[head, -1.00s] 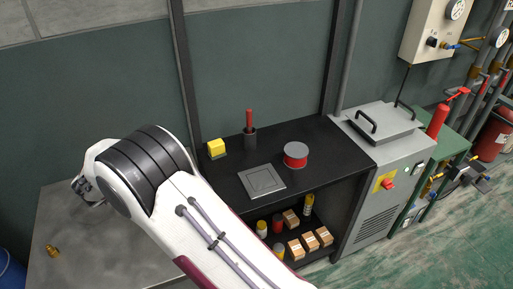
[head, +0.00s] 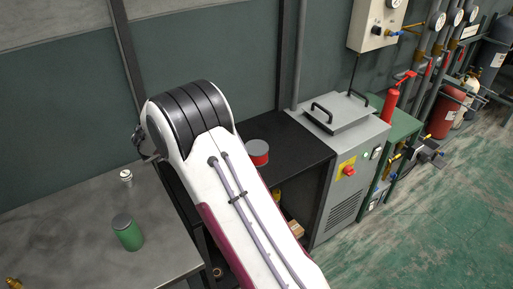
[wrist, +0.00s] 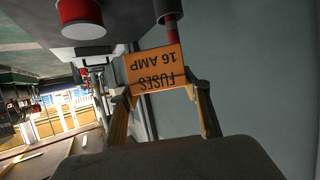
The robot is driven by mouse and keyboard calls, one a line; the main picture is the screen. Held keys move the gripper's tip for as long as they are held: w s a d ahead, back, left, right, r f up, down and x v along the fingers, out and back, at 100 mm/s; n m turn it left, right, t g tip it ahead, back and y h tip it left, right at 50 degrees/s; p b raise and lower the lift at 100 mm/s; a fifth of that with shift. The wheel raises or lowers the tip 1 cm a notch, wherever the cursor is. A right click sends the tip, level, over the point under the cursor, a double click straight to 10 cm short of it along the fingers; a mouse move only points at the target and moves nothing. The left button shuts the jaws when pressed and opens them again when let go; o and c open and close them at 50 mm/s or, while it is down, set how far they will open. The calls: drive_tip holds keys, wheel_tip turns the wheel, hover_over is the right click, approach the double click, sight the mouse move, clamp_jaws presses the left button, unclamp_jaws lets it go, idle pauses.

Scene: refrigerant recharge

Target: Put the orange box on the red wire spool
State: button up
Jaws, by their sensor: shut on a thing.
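The orange box (wrist: 153,68), lettered "FUSES 16 AMP", shows upside down in the wrist view. My gripper (wrist: 163,88) is shut on it, one finger at each side. The box is hidden behind my arm in the head view. The red wire spool (head: 257,148), with a grey top, stands on the black bench, just right of my arm in the head view. It also shows at the upper left of the wrist view (wrist: 80,12), apart from the box.
A red-handled tool in a dark holder (wrist: 168,10) appears close to the box in the wrist view. The black bench top (head: 300,150) is clear right of the spool. A grey machine (head: 345,125) stands beyond. A green canister (head: 127,235) stands on the grey table.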

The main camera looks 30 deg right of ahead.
drive_tip(key=s+d+m+g, duration=0.1)
drive_tip(key=s+d, duration=0.1)
drive_tip(key=d, duration=0.3)
drive_tip(key=s+d+m+g+h, duration=0.1)
drive_tip(key=s+d, duration=0.1)
drive_tip(key=d, duration=0.3)
drive_tip(key=s+d+r+m+g, duration=0.1)
drive_tip(key=s+d, duration=0.1)
drive_tip(key=d, duration=0.4)
drive_tip(key=shift+s+h, duration=0.35)
drive_tip(key=shift+h, duration=0.05)
drive_tip(key=shift+d, duration=0.1)
hover_over(257, 147)
drive_tip(key=shift+f, duration=3.1)
drive_tip(key=shift+f, duration=1.9)
drive_tip(key=shift+f, duration=0.15)
drive_tip(key=o, duration=1.1)
drive_tip(key=shift+r, duration=0.2)
